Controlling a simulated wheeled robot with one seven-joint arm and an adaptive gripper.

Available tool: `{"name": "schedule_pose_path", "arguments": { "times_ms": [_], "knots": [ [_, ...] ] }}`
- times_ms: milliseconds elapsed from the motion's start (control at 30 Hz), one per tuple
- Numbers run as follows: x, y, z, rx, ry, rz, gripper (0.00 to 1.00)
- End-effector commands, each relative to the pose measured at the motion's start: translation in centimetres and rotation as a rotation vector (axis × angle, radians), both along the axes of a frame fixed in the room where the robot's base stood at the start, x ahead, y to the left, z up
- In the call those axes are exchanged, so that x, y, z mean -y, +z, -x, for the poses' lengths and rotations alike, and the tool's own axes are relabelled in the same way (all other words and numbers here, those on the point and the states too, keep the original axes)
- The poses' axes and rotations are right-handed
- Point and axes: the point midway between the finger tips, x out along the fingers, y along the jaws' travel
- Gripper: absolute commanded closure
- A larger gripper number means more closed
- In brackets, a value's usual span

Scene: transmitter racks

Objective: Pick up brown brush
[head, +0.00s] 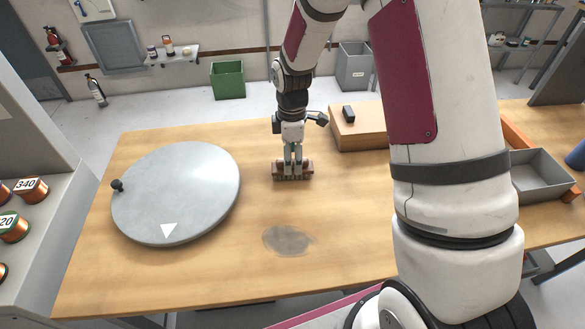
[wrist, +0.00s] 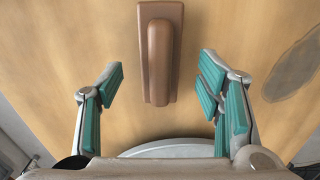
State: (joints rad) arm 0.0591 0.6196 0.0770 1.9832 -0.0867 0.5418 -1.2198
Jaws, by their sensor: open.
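The brown brush (head: 306,170) rests on the wooden table, with a brown body and bristles along its lower edge. My gripper (head: 292,172) is right at it in the head view, pointing down and partly covering its middle. In the wrist view the brush (wrist: 160,55) shows from above as a brown block with a raised handle. There my gripper (wrist: 160,82) is open, with one teal-padded finger on each side and clear space between fingers and brush. I cannot tell the exact height of the fingertips above the table.
A round grey disc (head: 180,190) with a black knob lies to the left. A wooden box (head: 358,135) with a small black object stands behind right. A grey tray (head: 540,175) is far right. A dark stain (head: 288,240) marks the table; the front middle is clear.

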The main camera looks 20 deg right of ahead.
Motion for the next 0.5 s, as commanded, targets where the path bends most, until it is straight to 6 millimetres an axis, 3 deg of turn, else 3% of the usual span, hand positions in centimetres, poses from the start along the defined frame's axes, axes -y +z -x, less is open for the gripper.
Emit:
{"name": "schedule_pose_path", "arguments": {
  "times_ms": [200, 500],
  "knots": [
    [0.0, -2.8, 0.1, -0.002, 0.001, -0.001, 0.4],
    [0.1, -3.2, 0.0, 0.0, 0.001, 0.0, 0.4]
  ]
}}
